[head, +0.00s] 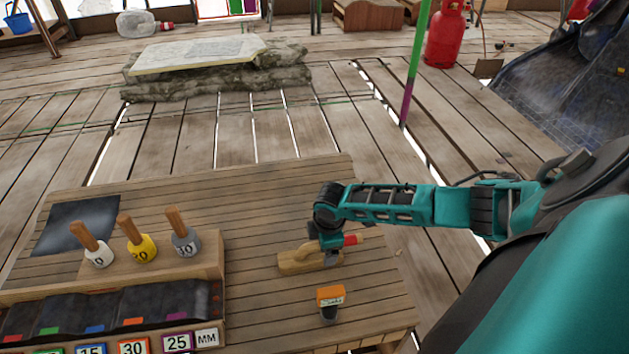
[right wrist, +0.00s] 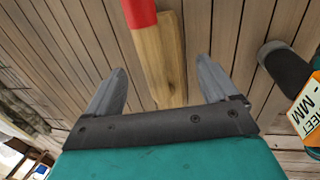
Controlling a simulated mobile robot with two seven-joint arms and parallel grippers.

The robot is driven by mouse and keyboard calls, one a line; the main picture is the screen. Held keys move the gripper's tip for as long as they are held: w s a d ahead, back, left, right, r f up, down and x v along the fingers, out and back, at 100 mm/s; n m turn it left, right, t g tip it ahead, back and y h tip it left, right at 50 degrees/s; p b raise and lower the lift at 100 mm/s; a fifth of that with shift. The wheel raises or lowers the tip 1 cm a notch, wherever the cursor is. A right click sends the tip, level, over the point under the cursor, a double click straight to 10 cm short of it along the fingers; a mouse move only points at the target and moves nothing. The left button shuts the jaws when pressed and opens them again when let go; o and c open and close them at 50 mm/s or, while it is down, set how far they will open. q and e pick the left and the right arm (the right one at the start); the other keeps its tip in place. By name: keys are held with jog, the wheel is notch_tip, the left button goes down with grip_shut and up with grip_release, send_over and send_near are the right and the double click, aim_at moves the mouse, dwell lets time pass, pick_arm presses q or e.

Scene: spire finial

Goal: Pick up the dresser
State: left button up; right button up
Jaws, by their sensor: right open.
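The dresser (head: 296,262) is a pale wooden tool with a red part (head: 352,240). It lies on the slatted wooden table under my right gripper (head: 331,257). In the right wrist view the dresser's wood (right wrist: 160,55) and red end run between the two grey fingers of my right gripper (right wrist: 158,82). The fingers are apart, one on each side of the wood. I cannot tell whether they touch it. The gripper and wrist hide part of the dresser in the head view. My left gripper is not in view.
A dark tool with an orange label (head: 330,297) stands close in front of the dresser. A wooden rack (head: 205,265) with several numbered, wooden-handled tools is at left, above dark labelled bins (head: 100,315). The tabletop (head: 270,205) behind the dresser is clear.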

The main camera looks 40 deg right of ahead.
aim_at(309, 256)
jog(key=f+b, duration=0.1)
jog(key=f, duration=0.1)
jog(key=f+b, duration=0.1)
jog(key=f, duration=0.1)
jog(key=shift+w+d+f+b, duration=0.15)
jog(key=shift+w+f+b, duration=0.1)
jog(key=shift+b, duration=0.15)
jog(key=shift+f, duration=0.45)
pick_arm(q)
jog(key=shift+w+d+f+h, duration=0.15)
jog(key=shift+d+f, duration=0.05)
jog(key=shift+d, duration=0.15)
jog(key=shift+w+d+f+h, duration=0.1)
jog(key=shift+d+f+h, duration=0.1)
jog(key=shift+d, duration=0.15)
pick_arm(e)
jog(key=shift+c, duration=0.4)
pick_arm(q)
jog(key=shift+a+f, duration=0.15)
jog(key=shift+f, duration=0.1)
pick_arm(e)
jog(key=c, duration=1.2)
